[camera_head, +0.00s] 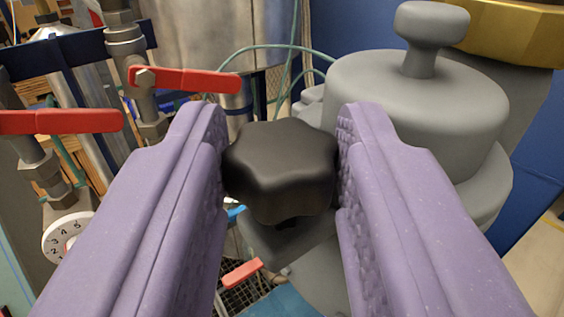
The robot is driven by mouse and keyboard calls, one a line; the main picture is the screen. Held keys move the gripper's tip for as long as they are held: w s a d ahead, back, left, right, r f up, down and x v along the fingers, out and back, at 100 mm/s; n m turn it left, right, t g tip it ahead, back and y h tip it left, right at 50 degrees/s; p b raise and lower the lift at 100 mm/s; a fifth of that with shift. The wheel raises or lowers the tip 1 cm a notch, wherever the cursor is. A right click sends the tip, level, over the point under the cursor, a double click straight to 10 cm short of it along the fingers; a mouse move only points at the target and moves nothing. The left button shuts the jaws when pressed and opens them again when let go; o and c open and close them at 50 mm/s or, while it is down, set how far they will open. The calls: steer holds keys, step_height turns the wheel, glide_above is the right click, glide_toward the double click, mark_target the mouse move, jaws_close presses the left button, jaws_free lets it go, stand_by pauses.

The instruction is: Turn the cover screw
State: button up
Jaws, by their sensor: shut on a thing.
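The cover screw has a black lobed knob (280,170) in the middle of the view. My gripper (281,165) has one purple finger on each side of the knob and is shut on it. The finger pads touch the knob's left and right sides. A grey bracket (285,245) shows below the knob, and the screw's shaft is mostly hidden. A grey domed cover (415,100) with a small knob on top (432,25) stands behind and to the right.
Red valve handles (185,80) (60,122) on metal pipes stand at the left. A white numbered dial (66,236) is below them. A steel cylinder (215,35) and thin green tubes are behind. Another red handle (241,273) lies low, beneath the knob.

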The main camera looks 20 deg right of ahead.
steer(key=shift+s+d+f+n+y+b, duration=0.1)
steer(key=shift+d+f+n+y+b, duration=0.25)
steer(key=shift+y+b, duration=0.55)
steer(key=n+y+b, duration=0.1)
steer(key=n+y, duration=0.1)
steer(key=shift+r+t+y+b, duration=0.25)
steer(key=shift+t+y+b, duration=0.05)
steer(key=shift+t+b, duration=0.1)
steer(key=n+y, duration=0.2)
steer(key=y, duration=0.1)
steer(key=shift+d+r, duration=0.2)
steer(key=shift+r, duration=0.1)
steer(key=shift+n+g+y+p, duration=0.4)
steer(key=shift+n+g+y, duration=0.2)
steer(key=shift+n+y, duration=0.85)
steer(key=shift+y, duration=0.45)
steer(key=o, duration=0.9)
steer(key=shift+c, duration=0.2)
steer(key=shift+o, duration=0.8)
steer(key=shift+a+f, duration=0.1)
